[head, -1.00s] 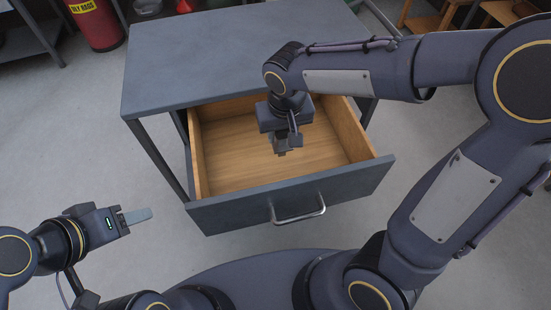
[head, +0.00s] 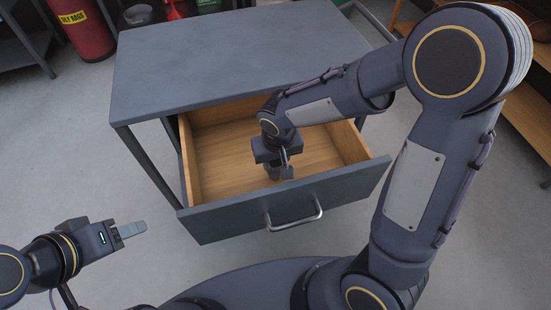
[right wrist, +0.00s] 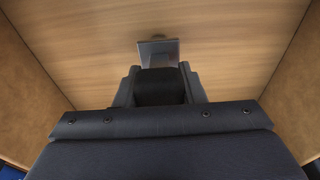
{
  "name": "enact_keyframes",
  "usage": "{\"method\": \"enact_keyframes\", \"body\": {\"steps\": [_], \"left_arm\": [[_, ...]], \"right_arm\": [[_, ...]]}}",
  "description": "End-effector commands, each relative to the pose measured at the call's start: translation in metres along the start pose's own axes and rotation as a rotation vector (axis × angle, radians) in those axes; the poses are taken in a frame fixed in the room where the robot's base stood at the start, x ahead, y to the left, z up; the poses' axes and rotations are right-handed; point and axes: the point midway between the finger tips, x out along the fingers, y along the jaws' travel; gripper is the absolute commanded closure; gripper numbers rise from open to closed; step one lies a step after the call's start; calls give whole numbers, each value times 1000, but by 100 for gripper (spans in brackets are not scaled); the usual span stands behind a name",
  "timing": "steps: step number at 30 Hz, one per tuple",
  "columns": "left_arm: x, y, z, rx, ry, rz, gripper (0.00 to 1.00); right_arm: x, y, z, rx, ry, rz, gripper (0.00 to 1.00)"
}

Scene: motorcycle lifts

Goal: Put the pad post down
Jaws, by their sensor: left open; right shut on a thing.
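The pad post is held in my right gripper (head: 279,172), which is shut on it and points down inside the open drawer (head: 232,222). In the head view only a small grey part of the post shows beside the fingers. In the right wrist view a grey, square-looking end of the pad post (right wrist: 158,52) shows beyond the fingers, close over the wooden drawer floor. I cannot tell whether it touches the floor. My left gripper (head: 131,231) is open and empty, left of the drawer front.
The drawer's wooden floor (head: 225,165) is otherwise bare, with side walls around it. The grey bench top (head: 220,60) overhangs the back of the drawer. A metal handle (head: 296,217) sticks out in front. A red can (head: 82,28) stands at the back left.

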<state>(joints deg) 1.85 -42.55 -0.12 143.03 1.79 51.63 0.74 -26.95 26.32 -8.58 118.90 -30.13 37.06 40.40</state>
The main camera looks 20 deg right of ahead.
Motion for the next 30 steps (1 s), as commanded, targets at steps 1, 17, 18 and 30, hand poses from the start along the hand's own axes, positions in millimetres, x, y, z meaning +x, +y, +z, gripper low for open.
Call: {"method": "enact_keyframes", "body": {"steps": [1,17,18,30], "left_arm": [[2,-1,1,0,0,0,50],[0,0,0,0,0,0,50],[-2,1,-1,0,0,0,50],[-14,6,-7,0,0,0,50]], "right_arm": [[2,0,0,0,1,0,90],[0,0,0,0,0,0,42],[-3,0,0,0,0,0,42],[-80,-1,-2,0,6,-2,42]]}}
